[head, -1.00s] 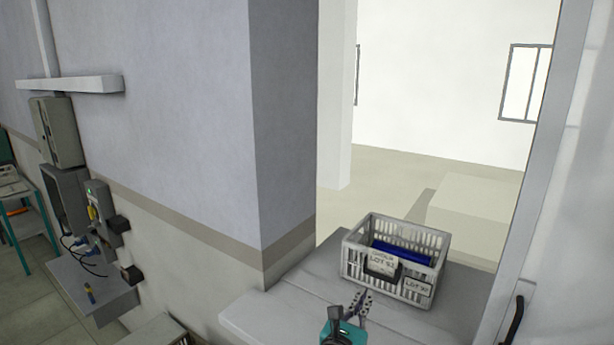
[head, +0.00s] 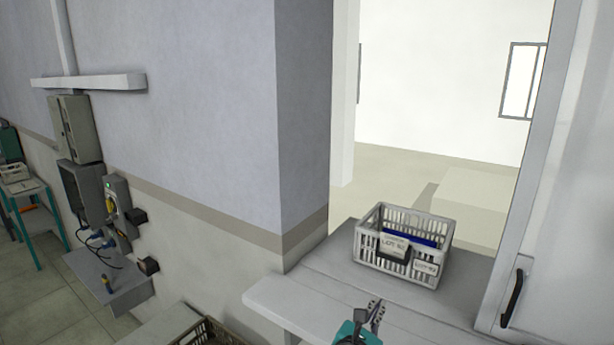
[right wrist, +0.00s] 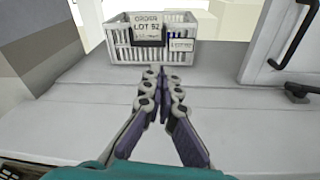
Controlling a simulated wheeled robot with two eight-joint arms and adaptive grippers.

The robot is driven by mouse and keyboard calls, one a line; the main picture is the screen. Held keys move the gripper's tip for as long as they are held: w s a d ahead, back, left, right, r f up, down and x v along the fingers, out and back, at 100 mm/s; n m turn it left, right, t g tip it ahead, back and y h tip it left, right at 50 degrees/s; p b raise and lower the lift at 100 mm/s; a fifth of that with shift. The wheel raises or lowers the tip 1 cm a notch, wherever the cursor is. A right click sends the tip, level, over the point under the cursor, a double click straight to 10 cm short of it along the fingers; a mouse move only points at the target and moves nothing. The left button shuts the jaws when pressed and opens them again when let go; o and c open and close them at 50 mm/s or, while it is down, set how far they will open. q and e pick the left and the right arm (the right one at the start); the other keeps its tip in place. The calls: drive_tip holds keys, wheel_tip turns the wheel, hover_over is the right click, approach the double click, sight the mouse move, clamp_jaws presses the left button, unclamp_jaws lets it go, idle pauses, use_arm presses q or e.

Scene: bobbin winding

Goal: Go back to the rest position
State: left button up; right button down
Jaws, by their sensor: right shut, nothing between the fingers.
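My right gripper (head: 375,315) is at the bottom of the head view, over the front part of the white ledge (head: 290,300). In the right wrist view its fingers (right wrist: 160,72) are together and empty, pointing toward the white crate. The white slatted crate (head: 402,262) stands on the ledge beyond the gripper, apart from it. It carries labels, one reading "ORDER LOT 92" in the right wrist view (right wrist: 147,27), and something blue lies inside it. My left gripper is not in view.
An open window gap lies behind the crate, with a door and black handle (head: 512,298) at right. A wall corner (head: 302,150) stands left of the ledge. Wall boxes with cables and a small shelf (head: 112,280) are at left. Another crate (head: 210,335) sits low at the bottom.

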drive_tip(key=s+d+f+m+g+y, duration=0.3)
drive_tip(key=s+d+f+m+g, duration=0.4)
drive_tip(key=s+m, duration=0.6)
drive_tip(key=s+a+f+m+y, duration=0.55)
drive_tip(key=s+m, duration=0.25)
drive_tip(key=m, duration=0.7)
wheel_tip(320, 180, down, 24)
drive_tip(key=b, duration=2.4)
drive_tip(key=shift+w+d+n+b, duration=0.25)
drive_tip(key=shift+n+b, duration=0.05)
drive_tip(key=shift+b, duration=0.1)
